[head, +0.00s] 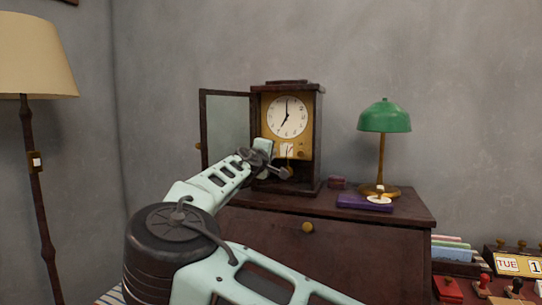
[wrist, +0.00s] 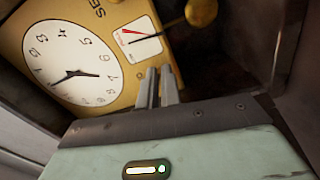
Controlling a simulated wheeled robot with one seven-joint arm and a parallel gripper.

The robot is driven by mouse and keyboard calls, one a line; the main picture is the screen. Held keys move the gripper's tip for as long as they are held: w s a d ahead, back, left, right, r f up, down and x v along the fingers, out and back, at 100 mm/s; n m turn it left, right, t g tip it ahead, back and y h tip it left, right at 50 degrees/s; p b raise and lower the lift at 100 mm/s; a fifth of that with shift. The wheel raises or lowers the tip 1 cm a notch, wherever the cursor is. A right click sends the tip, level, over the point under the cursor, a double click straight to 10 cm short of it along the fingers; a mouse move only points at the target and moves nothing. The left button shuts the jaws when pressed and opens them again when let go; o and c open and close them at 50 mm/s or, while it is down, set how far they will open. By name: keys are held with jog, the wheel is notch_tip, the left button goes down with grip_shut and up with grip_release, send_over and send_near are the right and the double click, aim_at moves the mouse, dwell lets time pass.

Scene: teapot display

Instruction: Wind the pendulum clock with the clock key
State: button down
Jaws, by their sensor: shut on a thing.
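The pendulum clock (head: 318,135) stands on the dark wooden cabinet with its glass door (head: 227,128) swung open to the left. Its white dial (head: 287,117) sits on a gold plate, which also fills the upper left of the wrist view (wrist: 112,17). A small white indicator with a red mark (wrist: 142,42) and the round gold pendulum bob (wrist: 202,12) show there too. My gripper (wrist: 158,80) is at the clock's open front, its fingertips close to the gold plate below the dial. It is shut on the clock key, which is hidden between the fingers. I cannot tell whether the key touches the clock.
A floor lamp (head: 36,140) stands at left. Files and stamps lie at lower right. The open door is beside my arm.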

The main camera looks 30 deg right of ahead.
jog(key=c, duration=1.6)
grip_release()
jog(key=b+v, duration=0.1)
jog(key=v, duration=1.6)
jog(key=shift+s, duration=0.2)
jog(key=shift+a+f, duration=0.1)
jog(key=shift+a, duration=0.1)
